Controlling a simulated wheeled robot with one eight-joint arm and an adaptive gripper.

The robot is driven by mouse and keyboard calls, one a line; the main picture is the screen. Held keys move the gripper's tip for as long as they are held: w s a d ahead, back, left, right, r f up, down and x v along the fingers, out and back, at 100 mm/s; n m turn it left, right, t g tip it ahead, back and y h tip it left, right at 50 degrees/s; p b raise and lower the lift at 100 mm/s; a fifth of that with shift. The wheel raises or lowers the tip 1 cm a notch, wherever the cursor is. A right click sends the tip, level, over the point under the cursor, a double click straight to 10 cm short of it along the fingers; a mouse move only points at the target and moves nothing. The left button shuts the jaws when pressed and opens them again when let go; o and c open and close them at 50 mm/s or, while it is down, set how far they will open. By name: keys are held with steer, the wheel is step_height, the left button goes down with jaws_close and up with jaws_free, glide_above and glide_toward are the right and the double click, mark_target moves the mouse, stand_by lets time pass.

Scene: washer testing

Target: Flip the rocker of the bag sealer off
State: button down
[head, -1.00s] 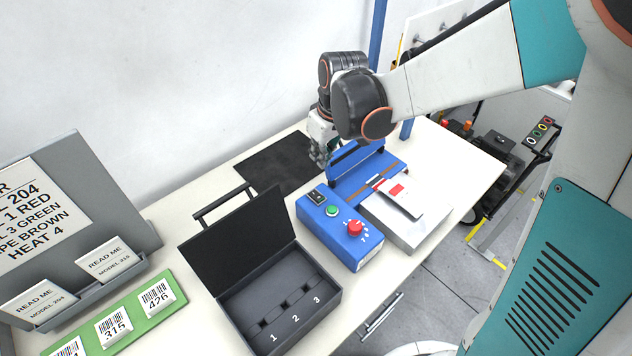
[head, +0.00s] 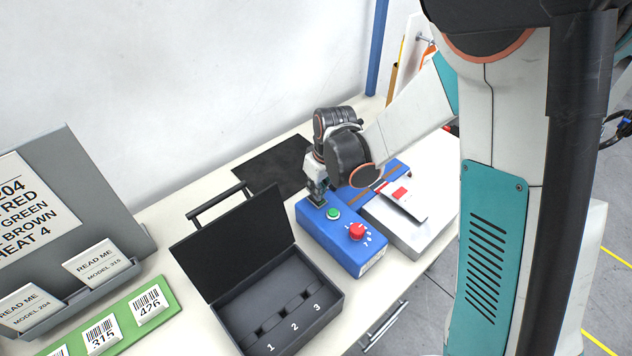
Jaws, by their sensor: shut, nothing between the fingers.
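The bag sealer is a blue unit (head: 345,252) on the table, with a green button (head: 333,214) and a red dial (head: 356,231) on its top. Its flat bed (head: 405,228) lies to the right, with a white and red packet (head: 403,197) on it. My gripper (head: 318,200) is shut and points down at the control box's far left corner, where the black rocker sits. The fingertips are at or just above the rocker and hide most of it. I cannot tell whether they touch it or which way it is tipped.
An open black case (head: 285,327) with slots numbered 1 to 3 stands in front left of the sealer. A black mat (head: 268,168) lies behind. A green strip (head: 170,303) with number cards and a grey sign stand (head: 140,215) are at left.

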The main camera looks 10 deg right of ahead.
steer(key=shift+f, duration=0.2)
steer(key=shift+s+d+f+t+y+b, duration=0.25)
steer(key=shift+f+t+b, duration=0.2)
steer(key=shift+b, duration=0.35)
steer(key=shift+a+r, duration=0.1)
steer(key=shift+r, duration=0.1)
steer(key=shift+w, duration=0.1)
steer(key=shift+w+a, duration=0.1)
steer(key=shift+w+a, duration=0.35)
steer(key=shift+w, duration=0.15)
steer(key=shift+r, duration=0.1)
